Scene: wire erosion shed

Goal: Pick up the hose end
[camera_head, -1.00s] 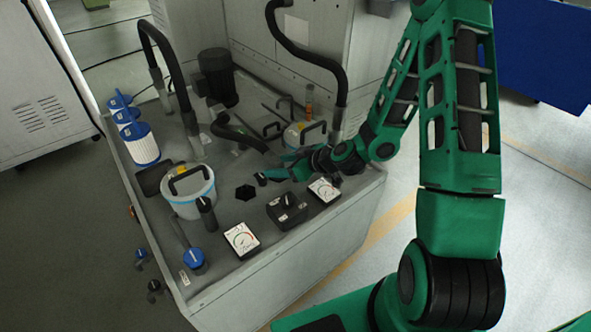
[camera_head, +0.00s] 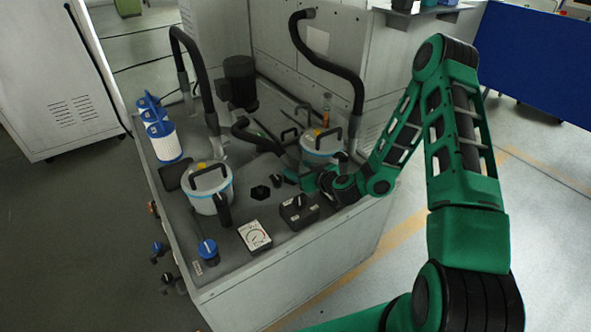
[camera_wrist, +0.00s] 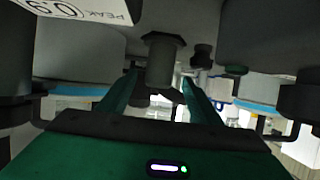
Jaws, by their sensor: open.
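A short, thick black hose (camera_head: 258,137) curves over the machine deck, left of the rear white bucket. It seems to have a blunt end (camera_head: 239,124) at its upper left, but I cannot tell for certain which end is loose. My gripper (camera_head: 291,180) is low over the deck, in front of this hose and apart from it. In the wrist view my gripper's two green fingers (camera_wrist: 160,92) stand apart, with a dark cylindrical fitting with a hexagonal flange (camera_wrist: 161,62) seen between or beyond them. I cannot tell whether they touch it.
A front white bucket (camera_head: 208,196) and rear white bucket (camera_head: 321,158) flank the gripper. A black switch box (camera_head: 299,212), a gauge (camera_head: 255,236) and a hexagonal black fitting (camera_head: 260,192) are close by. Two taller hoses arch behind, one at left (camera_head: 203,80), one at right (camera_head: 335,68).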

